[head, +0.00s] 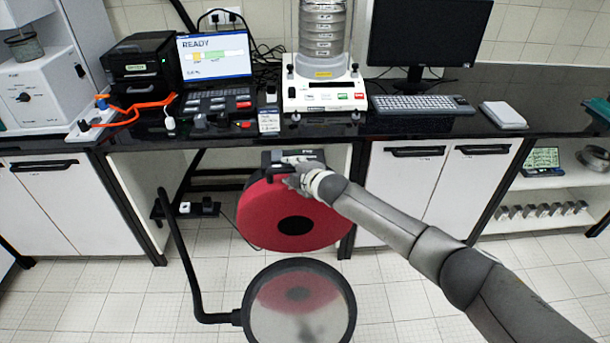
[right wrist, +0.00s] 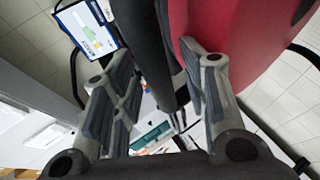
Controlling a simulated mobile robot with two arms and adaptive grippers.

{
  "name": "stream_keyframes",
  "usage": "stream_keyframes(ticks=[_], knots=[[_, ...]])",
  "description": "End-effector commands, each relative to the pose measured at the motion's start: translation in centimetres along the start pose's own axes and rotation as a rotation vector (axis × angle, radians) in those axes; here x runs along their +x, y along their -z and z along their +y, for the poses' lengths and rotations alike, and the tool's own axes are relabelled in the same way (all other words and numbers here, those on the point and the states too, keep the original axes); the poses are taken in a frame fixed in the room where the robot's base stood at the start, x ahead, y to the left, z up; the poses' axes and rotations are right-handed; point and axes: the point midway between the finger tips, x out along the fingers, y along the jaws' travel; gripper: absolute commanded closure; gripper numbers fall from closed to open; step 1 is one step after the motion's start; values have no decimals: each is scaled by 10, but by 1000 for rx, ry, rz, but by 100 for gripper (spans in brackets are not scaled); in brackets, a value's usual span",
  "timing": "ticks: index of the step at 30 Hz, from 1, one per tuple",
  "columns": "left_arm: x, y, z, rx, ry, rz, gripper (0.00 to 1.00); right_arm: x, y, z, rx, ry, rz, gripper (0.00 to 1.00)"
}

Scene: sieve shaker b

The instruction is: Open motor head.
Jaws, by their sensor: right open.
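A large red round body (head: 270,222) with a black oval at its centre hangs in front of the counter. It looks like the motor head, though I cannot be sure. A dark bar or edge runs along its top; it also shows as a dark bar (right wrist: 148,40) in the right wrist view, beside the red body (right wrist: 232,40). My right gripper (head: 287,168) is at the red body's upper edge. Its open fingers straddle the dark bar, with no clear grip on it. My left gripper is not in view.
On the counter (head: 420,125) stand a sieve shaker (head: 325,92), a laptop (head: 213,57), a monitor (head: 428,32) and a keyboard (head: 423,103). White cabinets (head: 400,185) flank the red body.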

Motion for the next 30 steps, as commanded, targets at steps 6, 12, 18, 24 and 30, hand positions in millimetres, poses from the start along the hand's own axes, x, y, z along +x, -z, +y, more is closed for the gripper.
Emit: stream_keyframes(ticks=[6,12,18,24,30], knots=[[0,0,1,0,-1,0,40,-24,-1,0,0,-2,0,59],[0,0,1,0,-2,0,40,-50,-1,1,-1,-3,0,59],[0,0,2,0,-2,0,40,-78,0,1,-3,-5,1,59],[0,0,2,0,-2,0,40,-101,0,1,-1,-4,1,59],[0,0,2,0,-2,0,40,-110,0,2,-2,-4,0,59]])
